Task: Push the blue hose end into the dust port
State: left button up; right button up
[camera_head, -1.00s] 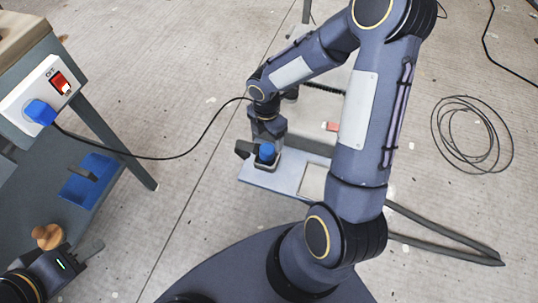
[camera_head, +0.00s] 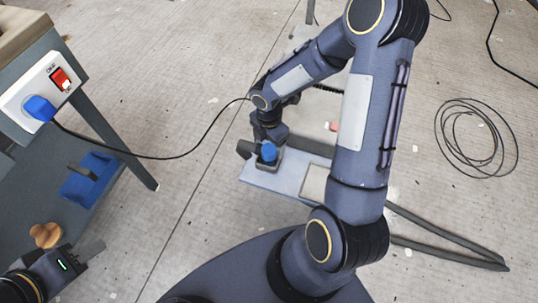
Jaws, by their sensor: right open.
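The blue hose end (camera_head: 268,152) stands upright at a dark grey socket-like part, seemingly the dust port (camera_head: 269,167), on a pale plate (camera_head: 290,179). How deep it sits cannot be told. My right gripper (camera_head: 259,149) is open and points down at the blue hose end, with one dark finger showing to its left. The other finger is hard to make out. My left gripper (camera_head: 90,250) is at the lower left, far from the hose end, and its jaw opening is unclear.
A bench at left carries a switch box (camera_head: 48,88) with a blue plug (camera_head: 40,108); its black cable runs toward my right wrist. A blue tray (camera_head: 88,180) and a wooden knob (camera_head: 46,235) are below. A cable coil (camera_head: 470,138) lies on the floor at right.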

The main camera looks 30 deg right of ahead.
aim_at(269, 148)
notch_tip(269, 148, down, 4)
jog(key=shift+w+f+b, duration=0.1)
jog(key=shift+f+b, duration=0.1)
jog(key=shift+b, duration=0.65)
jog(key=shift+r, duration=0.1)
jog(key=c, duration=1)
